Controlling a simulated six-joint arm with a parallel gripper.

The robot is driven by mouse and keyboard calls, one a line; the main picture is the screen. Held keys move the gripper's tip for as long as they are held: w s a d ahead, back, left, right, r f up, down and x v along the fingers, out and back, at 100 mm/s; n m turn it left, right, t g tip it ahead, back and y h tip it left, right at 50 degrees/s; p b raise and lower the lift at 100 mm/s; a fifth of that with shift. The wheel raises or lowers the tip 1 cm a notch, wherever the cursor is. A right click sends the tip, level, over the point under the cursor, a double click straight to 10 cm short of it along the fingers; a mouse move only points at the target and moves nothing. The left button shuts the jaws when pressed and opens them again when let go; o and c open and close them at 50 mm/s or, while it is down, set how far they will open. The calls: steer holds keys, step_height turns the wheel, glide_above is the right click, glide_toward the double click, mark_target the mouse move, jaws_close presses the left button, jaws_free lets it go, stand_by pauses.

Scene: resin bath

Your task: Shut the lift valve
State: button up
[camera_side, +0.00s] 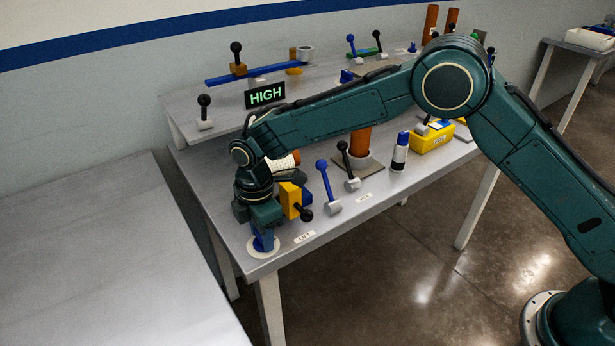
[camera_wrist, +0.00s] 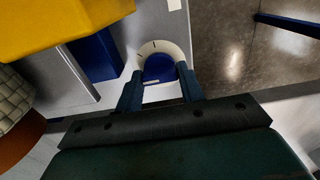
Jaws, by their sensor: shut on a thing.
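The lift valve is a blue knob (camera_side: 263,243) on a round white dial (camera_side: 259,252) at the near corner of the table, beside a label reading LIFT (camera_side: 304,237). In the wrist view the blue knob (camera_wrist: 159,68) sits between my two fingers, with a short dark mark on the white dial (camera_wrist: 146,50) beyond it. My gripper (camera_side: 264,230) points down over the valve and is shut on the knob; it also shows in the wrist view (camera_wrist: 160,82). The fingers hide the knob's sides, and I cannot tell its exact turn.
A yellow block (camera_side: 290,199) with a black-knobbed handle stands close beside my gripper. A blue lever (camera_side: 327,181) and a black lever (camera_side: 347,166) stand further right. A sign (camera_side: 264,95) on the raised shelf reads HIGH. The left table (camera_side: 90,250) is bare.

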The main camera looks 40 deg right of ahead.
steer(key=shift+r, duration=0.1)
stand_by(0.3)
steer(key=o, duration=1)
step_height(320, 180, up, 14)
stand_by(0.5)
